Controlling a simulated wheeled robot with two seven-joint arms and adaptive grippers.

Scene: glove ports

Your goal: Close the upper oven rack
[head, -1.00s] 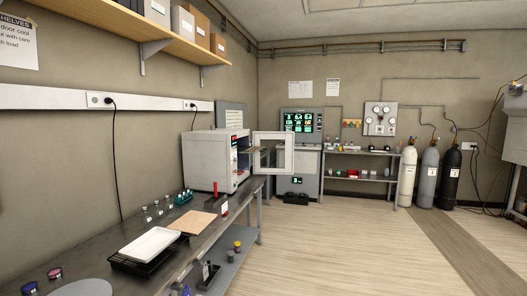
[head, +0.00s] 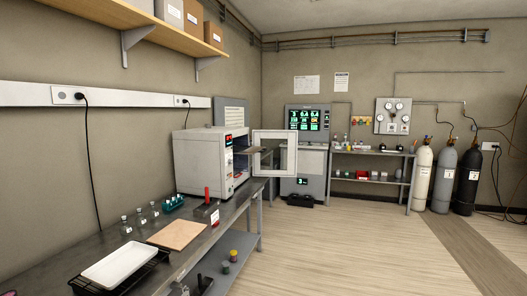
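The white oven (head: 203,161) stands on the far part of the long bench along the left wall. Its door (head: 274,152) is swung open to the right and has a window. An upper rack (head: 252,150) appears to stick out of the oven's opening, seen edge-on behind the door's frame. The oven's inside is mostly hidden from this angle. Neither of my grippers shows in the head view.
A wall shelf (head: 165,32) hangs above. The floor (head: 330,250) right of the bench is clear.

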